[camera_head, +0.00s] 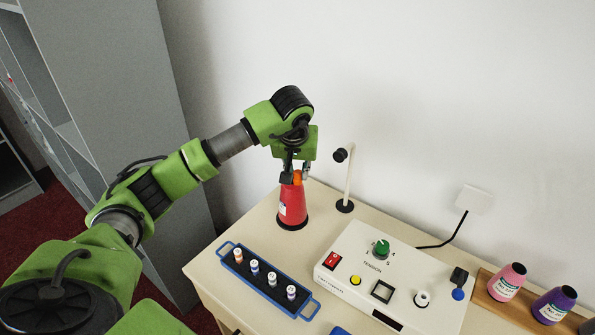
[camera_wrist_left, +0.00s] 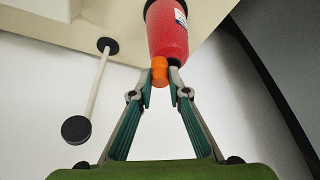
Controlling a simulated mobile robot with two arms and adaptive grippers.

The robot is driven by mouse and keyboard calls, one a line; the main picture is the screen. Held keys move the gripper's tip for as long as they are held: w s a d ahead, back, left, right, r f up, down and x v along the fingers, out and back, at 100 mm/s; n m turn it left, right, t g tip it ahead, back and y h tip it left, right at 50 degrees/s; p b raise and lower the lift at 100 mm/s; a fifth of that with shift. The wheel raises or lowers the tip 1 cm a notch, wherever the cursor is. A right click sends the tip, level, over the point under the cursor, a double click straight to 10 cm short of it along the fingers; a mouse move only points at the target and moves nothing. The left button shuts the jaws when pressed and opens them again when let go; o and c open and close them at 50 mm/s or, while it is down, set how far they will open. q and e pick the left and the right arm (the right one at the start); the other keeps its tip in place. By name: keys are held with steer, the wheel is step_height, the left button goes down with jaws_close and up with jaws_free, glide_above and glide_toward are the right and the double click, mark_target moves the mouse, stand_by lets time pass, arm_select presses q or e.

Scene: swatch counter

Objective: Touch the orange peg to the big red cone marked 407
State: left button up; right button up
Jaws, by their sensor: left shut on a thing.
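The big red cone (camera_head: 293,205) stands upright on a dark base at the back left of the counter. Its white label is too small to read. It also shows at the top of the left wrist view (camera_wrist_left: 168,35). My left gripper (camera_head: 295,174) is above the cone's top, shut on the orange peg (camera_head: 297,178). In the left wrist view the peg (camera_wrist_left: 159,71) sits between the fingertips and overlaps the red cone's narrow end. It looks in contact or very close; I cannot tell which. My right gripper is not in view.
A blue-handled tray (camera_head: 308,313) with several small vials lies in front of the cone. A white stand with a black knob (camera_head: 347,180) is close to the cone's right. A control box (camera_head: 340,255) and pink (camera_head: 507,283) and purple (camera_head: 554,305) spools are farther right.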

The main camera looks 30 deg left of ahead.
arm_select(q)
steer(key=shift+f, duration=0.1)
steer(key=shift+r+p, duration=1.65)
steer(key=shift+r, duration=0.9)
